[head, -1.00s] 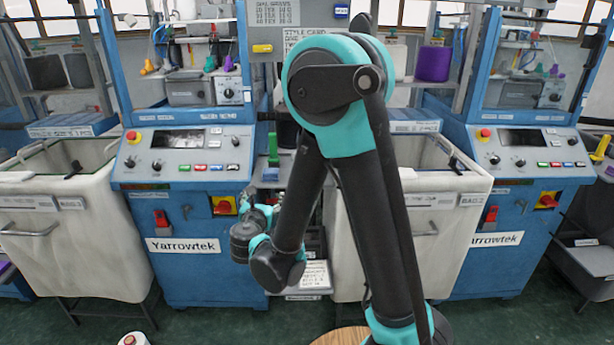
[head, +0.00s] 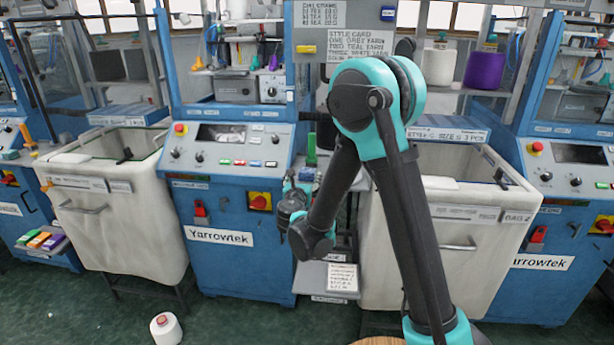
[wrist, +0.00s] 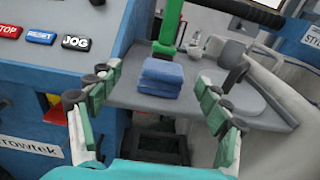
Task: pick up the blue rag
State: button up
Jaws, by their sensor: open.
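The blue rag (wrist: 161,72) is a small folded stack in the wrist view. It lies on a grey shelf (wrist: 130,98) in front of a green upright handle (wrist: 169,30). My gripper (wrist: 157,82) is open, with a finger on the left and on the right of the picture and the rag showing between them, farther off. Nothing is held.
A blue machine with buttons (wrist: 40,37) stands close on the left in the wrist view. A white bin (head: 455,250) stands to the right of the shelf in the head view. A cone of yarn (head: 165,328) is on the green floor at the front left.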

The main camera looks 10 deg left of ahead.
aim_at(306, 174)
jog(key=shift+w+d+f, duration=0.1)
jog(key=shift+w+d, duration=0.05)
jog(key=shift+w, duration=1.2)
jog(key=shift+w+d+f, duration=0.1)
jog(key=shift+w, duration=1.25)
jog(key=shift+c, duration=0.3)
jog(key=c, duration=1)
